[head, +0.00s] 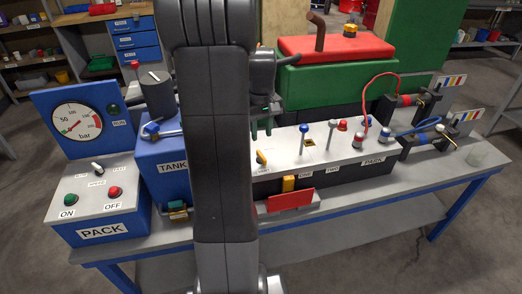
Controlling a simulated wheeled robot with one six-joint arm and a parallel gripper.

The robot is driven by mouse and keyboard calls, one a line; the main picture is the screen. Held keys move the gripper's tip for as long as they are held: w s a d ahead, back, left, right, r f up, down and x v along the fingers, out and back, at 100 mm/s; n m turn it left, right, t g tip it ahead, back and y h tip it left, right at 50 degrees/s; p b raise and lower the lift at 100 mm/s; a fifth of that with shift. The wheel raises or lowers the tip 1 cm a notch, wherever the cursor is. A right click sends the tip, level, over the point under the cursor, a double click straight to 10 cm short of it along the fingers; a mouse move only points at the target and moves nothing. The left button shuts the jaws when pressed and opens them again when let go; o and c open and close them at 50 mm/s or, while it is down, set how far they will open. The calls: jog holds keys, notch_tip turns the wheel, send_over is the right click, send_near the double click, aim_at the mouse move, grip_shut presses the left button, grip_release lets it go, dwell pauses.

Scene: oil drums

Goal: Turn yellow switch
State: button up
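The yellow switch (261,157) is a small yellow knob on the light grey top of the long control panel (345,152), just right of my arm. It is tilted. My gripper (262,130) points down above and slightly behind the switch. Its two dark fingers show a gap between them with nothing visible in it, and they look apart from the switch. My dark arm link covers the middle of the view and hides the left end of the panel.
Blue-knobbed (304,128) and white-knobbed levers (332,123) stand right of the switch. A red cable (367,100) arches farther right. A green box with a red lid (335,47) stands behind. The PACK box (100,205) and gauge (78,120) are at left.

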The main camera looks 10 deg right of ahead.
aim_at(262, 154)
notch_tip(262, 154, down, 9)
jog(key=shift+r, duration=0.15)
grip_shut()
